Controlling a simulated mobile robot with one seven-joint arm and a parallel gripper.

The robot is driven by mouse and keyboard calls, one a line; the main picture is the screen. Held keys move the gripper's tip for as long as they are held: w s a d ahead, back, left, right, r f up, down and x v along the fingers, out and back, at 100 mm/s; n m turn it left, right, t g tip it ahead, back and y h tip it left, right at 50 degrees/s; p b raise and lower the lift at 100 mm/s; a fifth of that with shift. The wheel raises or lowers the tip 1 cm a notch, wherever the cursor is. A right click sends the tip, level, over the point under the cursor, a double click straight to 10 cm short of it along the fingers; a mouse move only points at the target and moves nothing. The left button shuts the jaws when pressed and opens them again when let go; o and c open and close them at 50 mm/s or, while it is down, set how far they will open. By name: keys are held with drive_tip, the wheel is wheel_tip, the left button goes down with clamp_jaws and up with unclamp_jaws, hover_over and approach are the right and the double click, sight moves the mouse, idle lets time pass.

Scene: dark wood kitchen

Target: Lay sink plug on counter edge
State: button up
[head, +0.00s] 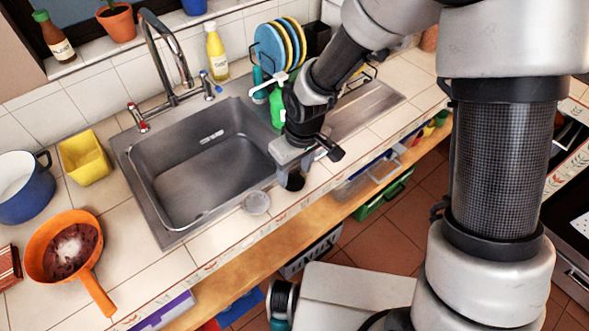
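My gripper (291,176) is at the right front corner of the sink, pointing down over the counter's front strip. A small dark round object (295,182) shows at its fingertips. It may be the sink plug, but I cannot tell whether the fingers grip it or only stand around it. A small pale, clear-looking round piece (256,203) sits on the counter edge (225,232) left of my gripper, apart from it. I cannot tell whether this is a plug or a small glass. The steel sink basin (205,178) looks empty.
A tap (172,60) stands behind the sink. A green bottle (277,108) and a plate rack (280,45) are close behind my gripper. An orange pan (65,247), a blue pot (24,188) and a yellow container (84,158) stand left. The front strip left of the pale piece is clear.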

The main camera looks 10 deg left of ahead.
sight(299, 187)
wheel_tip(299, 187, up, 12)
drive_tip(key=s+d+p, duration=0.1)
drive_tip(key=p, duration=0.1)
drive_tip(key=shift+d, duration=0.2)
drive_tip(key=s+d+r+m+t+h, duration=0.15)
drive_tip(key=d+r+m, duration=0.25)
drive_tip(key=d+r, duration=0.8)
drive_tip(key=s+d+r+m+t, duration=0.3)
drive_tip(key=s+d+r+m, duration=0.2)
drive_tip(key=s+d, duration=0.4)
drive_tip(key=shift+d+m, duration=0.4)
drive_tip(key=shift+d, duration=0.2)
